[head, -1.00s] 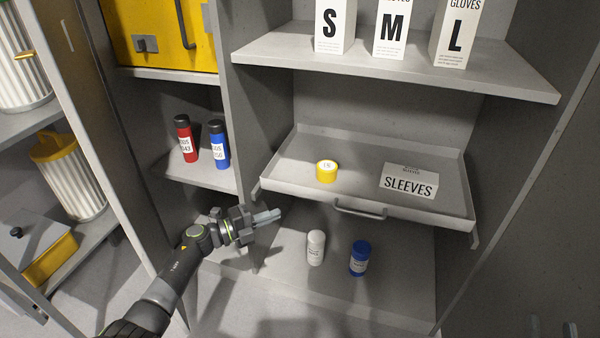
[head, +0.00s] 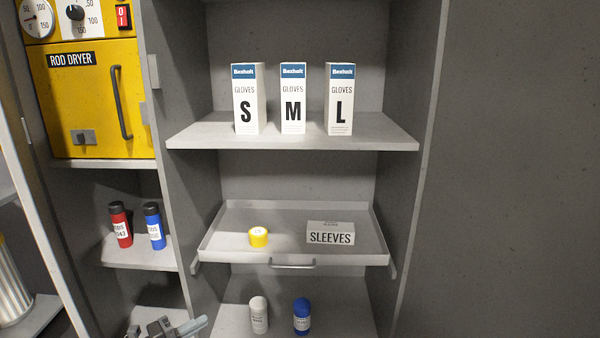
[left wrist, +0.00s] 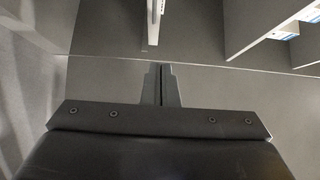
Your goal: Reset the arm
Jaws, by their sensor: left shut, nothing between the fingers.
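My left gripper (head: 190,328) is at the bottom edge of the head view, with most of the arm below the frame. It is in front of the shelves, left of the white bottle. In the left wrist view its two fingers (left wrist: 160,85) are together with nothing between them. It touches no object that I can see. My right gripper is not in view.
Below stand a white bottle (head: 259,314) and a blue bottle (head: 302,316). Glove boxes (head: 293,98) stand above. A yellow rod dryer (head: 95,100) is at left.

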